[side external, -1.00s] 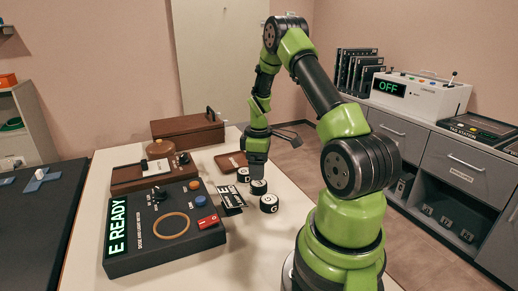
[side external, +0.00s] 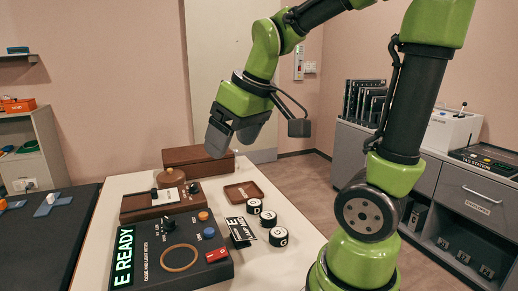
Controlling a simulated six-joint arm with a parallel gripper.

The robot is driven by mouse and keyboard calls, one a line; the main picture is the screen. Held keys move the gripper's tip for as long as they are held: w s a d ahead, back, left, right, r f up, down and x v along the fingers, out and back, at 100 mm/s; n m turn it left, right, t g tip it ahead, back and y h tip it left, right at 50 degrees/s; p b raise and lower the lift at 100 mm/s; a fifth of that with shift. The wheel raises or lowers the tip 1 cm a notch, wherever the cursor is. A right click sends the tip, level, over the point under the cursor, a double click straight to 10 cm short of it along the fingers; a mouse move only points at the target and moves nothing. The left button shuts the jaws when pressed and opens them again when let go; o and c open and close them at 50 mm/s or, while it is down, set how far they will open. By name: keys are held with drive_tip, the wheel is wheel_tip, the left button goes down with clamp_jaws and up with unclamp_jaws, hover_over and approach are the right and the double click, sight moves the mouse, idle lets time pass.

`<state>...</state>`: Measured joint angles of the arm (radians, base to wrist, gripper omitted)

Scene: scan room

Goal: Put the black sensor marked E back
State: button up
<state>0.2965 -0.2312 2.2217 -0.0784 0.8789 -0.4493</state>
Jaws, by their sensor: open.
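Three short black cylinders with white tops stand in a row on the white table, right of the meter box. The far one (side external: 254,206) appears marked D and the near one (side external: 278,237) C or G. The middle one (side external: 268,218) has a letter too small to read, so I cannot tell which is sensor E. A black-and-white card with a large E (side external: 240,231) is beside them, left of the row. My gripper (side external: 232,146) is open and empty, raised well above the table near the wooden box. The dose meter (side external: 170,252) displays "E READY".
A small brown tray (side external: 243,192) lies beyond the cylinders. A wooden box (side external: 198,159) and a wooden instrument (side external: 160,200) stand behind the meter. A dark bench (side external: 45,245) is at left; grey cabinets (side external: 475,200) are at right.

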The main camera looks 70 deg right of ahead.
drive_tip(key=s+a+r+m+t+y, duration=0.1)
drive_tip(key=s+a+m+t+y, duration=0.1)
drive_tip(key=s+a, duration=0.5)
drive_tip(key=shift+s+a+r, duration=0.35)
idle(0.7)
